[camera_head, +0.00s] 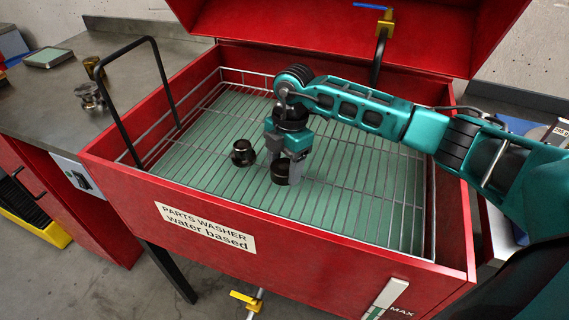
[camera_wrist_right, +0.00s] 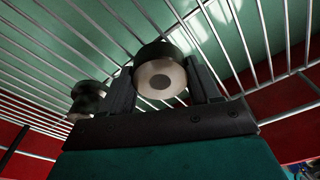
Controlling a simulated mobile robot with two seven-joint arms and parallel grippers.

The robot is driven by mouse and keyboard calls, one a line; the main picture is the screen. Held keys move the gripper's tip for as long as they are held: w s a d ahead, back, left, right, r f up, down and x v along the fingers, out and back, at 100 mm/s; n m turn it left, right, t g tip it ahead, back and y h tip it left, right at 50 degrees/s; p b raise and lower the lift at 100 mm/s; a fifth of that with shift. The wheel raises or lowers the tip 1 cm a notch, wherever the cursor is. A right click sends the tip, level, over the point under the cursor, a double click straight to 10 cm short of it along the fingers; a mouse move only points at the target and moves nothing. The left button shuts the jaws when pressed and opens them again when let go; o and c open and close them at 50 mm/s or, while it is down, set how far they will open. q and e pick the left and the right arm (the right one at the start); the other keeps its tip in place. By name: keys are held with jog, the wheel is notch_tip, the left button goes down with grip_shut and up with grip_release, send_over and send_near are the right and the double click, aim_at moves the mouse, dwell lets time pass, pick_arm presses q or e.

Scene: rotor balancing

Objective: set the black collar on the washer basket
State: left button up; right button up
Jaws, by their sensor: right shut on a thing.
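The black collar (camera_head: 280,173) is a short dark cylinder held between the grey fingers of my right gripper (camera_head: 286,166). In the right wrist view the collar (camera_wrist_right: 160,76) shows a pale round end face with a dark centre, and the fingers (camera_wrist_right: 163,88) press on its sides. The collar is low over the washer basket (camera_head: 345,195), a wire grid in the red parts washer. I cannot tell whether it touches the wires. My left gripper is not in view.
Another dark stepped part (camera_head: 243,153) stands on the basket just left of my gripper. A black hoop handle (camera_head: 111,97) rises at the basket's left side. The red lid (camera_head: 350,40) is open behind. The basket's right and front areas are clear. Metal parts (camera_head: 88,96) stand on the left bench.

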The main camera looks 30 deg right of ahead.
aim_at(289, 163)
jog(key=o, duration=1.5)
jog(key=shift+c, duration=0.2)
notch_tip(289, 163, up, 12)
jog(key=d+p, duration=0.1)
jog(key=shift+w+d, duration=0.15)
jog(key=shift+d, duration=0.05)
